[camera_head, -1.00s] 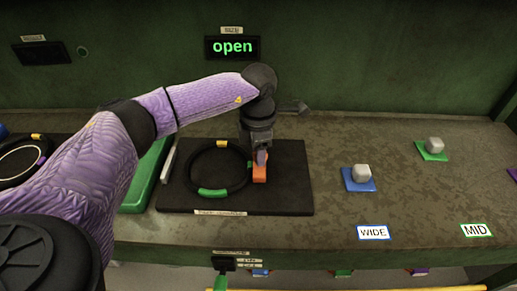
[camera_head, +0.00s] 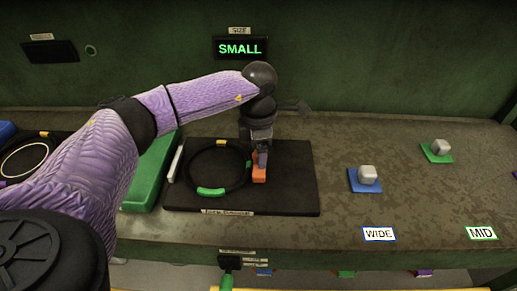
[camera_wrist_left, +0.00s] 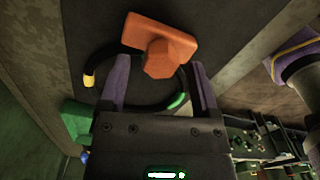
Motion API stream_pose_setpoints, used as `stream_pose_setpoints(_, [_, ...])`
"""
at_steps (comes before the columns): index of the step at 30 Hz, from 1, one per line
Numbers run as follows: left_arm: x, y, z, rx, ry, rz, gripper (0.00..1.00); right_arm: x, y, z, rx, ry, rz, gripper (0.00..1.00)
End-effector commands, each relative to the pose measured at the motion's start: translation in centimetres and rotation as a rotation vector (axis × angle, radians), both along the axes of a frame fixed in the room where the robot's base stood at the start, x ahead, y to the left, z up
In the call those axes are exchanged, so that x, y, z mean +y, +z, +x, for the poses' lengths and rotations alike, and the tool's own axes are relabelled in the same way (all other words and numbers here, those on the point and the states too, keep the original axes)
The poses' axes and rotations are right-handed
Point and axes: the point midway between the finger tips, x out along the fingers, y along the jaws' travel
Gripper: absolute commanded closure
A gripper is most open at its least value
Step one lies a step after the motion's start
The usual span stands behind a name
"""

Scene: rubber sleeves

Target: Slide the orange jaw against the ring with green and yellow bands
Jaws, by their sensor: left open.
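The orange jaw (camera_head: 259,174) stands on a black board (camera_head: 290,190) at the right side of the black ring with green and yellow bands (camera_head: 211,191). The jaw and ring look in contact or nearly so. A pale upright bar (camera_head: 176,163) stands close to the ring's left side. My left gripper (camera_head: 261,157) is over the jaw. In the left wrist view my left gripper (camera_wrist_left: 160,62) is open, its purple fingers apart on either side of the jaw's orange knob (camera_wrist_left: 168,58). The ring (camera_wrist_left: 92,80) lies below. My right gripper is not in view.
A wall display (camera_head: 240,48) reads SMALL. A green tray (camera_head: 150,178) lies left of the board. Another ring (camera_head: 22,160) is partly behind my arm. Grey blocks sit on a blue pad (camera_head: 364,184) and a green pad (camera_head: 436,155) at right, with WIDE and MID labels.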

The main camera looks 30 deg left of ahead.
Motion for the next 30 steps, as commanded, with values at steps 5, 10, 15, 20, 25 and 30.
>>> stream_pose_setpoints(5, [0.0,4.4,0.1,-0.006,0.000,-0.001,0.20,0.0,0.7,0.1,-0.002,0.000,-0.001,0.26])
stream_pose_setpoints(10, [0.0,8.1,0.1,-0.005,0.001,-0.001,0.20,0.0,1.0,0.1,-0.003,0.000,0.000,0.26])
stream_pose_setpoints(15, [0.0,9.5,0.0,-0.001,0.000,-0.001,0.20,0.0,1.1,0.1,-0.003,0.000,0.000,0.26])
stream_pose_setpoints(20, [0.0,9.5,0.0,-0.001,0.000,-0.001,0.20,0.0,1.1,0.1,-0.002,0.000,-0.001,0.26])
stream_pose_setpoints(25, [0.0,9.5,0.0,-0.001,0.000,-0.001,0.20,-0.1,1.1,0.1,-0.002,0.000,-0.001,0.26])
stream_pose_setpoints(30, [0.0,9.4,0.0,0.000,0.000,0.000,0.20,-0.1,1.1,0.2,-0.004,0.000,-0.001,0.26])
